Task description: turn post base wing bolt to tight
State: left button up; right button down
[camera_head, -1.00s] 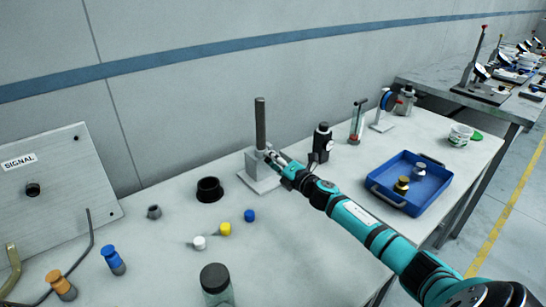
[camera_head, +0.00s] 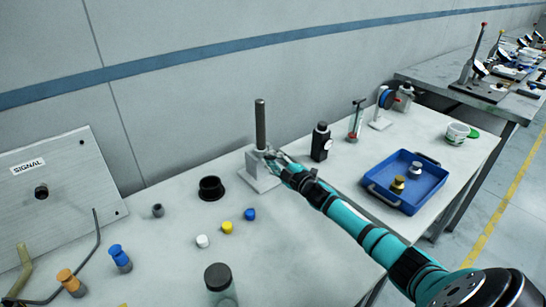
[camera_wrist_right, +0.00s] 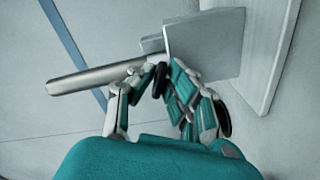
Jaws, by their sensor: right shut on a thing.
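The dark grey post (camera_head: 260,125) stands upright in a light grey block on a flat base plate (camera_head: 248,180) near the back of the bench. My right gripper (camera_head: 271,160) is at the right side of this post base, shut on the wing bolt. The bolt itself is hidden by the fingers, so its angle cannot be read. In the right wrist view the fingers (camera_wrist_right: 158,92) close against the block (camera_wrist_right: 205,45), beside the post (camera_wrist_right: 95,80). The base plate (camera_wrist_right: 268,65) shows to the right there. My left gripper is not in view.
A black device (camera_head: 320,143) stands close right of the gripper. A blue tray (camera_head: 432,188) holding two knobs lies farther right. A black ring (camera_head: 211,188), small caps and a dark-lidded jar (camera_head: 219,285) are left and in front. Bench between is clear.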

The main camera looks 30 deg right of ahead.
jog(key=m+p, duration=0.1)
jog(key=m, duration=0.5)
jog(key=shift+m+p, duration=0.3)
jog(key=shift+p, duration=0.05)
jog(key=m, duration=0.5)
jog(key=shift+a+f, duration=0.1)
jog(key=shift+f, duration=0.05)
jog(key=shift+m, duration=0.3)
jog(key=c, duration=1.4)
grip_release()
jog(key=shift+s, duration=0.1)
jog(key=s, duration=1.2)
jog(key=shift+d, duration=0.45)
jog(key=shift+w, duration=0.1)
